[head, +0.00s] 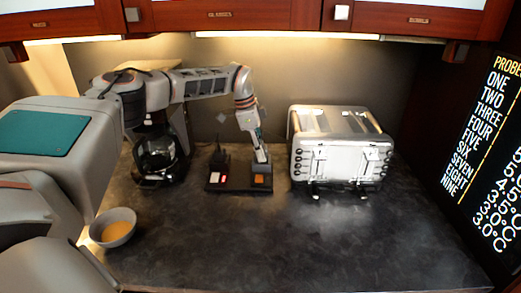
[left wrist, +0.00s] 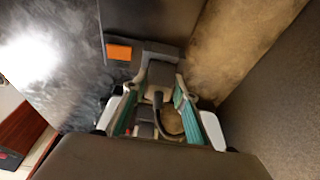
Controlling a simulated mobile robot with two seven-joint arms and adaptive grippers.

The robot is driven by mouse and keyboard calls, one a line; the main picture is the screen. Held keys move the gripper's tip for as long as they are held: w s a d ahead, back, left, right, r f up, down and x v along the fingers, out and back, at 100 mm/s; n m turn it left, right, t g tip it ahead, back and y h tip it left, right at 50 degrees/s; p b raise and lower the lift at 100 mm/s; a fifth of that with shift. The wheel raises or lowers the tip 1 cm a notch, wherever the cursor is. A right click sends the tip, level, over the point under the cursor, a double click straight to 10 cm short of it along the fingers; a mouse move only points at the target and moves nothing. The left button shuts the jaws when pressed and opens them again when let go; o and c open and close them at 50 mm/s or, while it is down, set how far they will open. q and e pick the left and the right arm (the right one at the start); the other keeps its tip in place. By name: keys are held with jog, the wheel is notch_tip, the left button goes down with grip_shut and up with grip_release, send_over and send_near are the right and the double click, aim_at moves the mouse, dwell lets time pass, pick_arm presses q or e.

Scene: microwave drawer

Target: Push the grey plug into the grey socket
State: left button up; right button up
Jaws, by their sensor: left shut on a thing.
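My left gripper (head: 260,155) reaches down to the right half of a black base board (head: 232,188) on the counter. In the left wrist view, its teal-padded fingers (left wrist: 155,106) are shut on the grey plug (left wrist: 160,75), from which a dark cable runs back between them. The plug's front is against or very close to a grey block, seemingly the grey socket (left wrist: 160,49), next to an orange patch (left wrist: 119,52). I cannot tell how deep the plug sits. In the head view the gripper hides most of plug and socket. My right gripper is not seen.
A silver toaster (head: 340,150) stands close to the right of the board. A coffee maker (head: 158,155) stands to its left. A bowl with orange contents (head: 113,227) is at the front left. The front middle of the counter (head: 270,245) is clear.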

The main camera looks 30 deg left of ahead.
pick_arm(q)
jog(key=shift+f, duration=0.3)
jog(key=o, duration=1.2)
jog(key=shift+f, duration=0.1)
jog(key=v, duration=0.7)
jog(key=shift+r, duration=0.25)
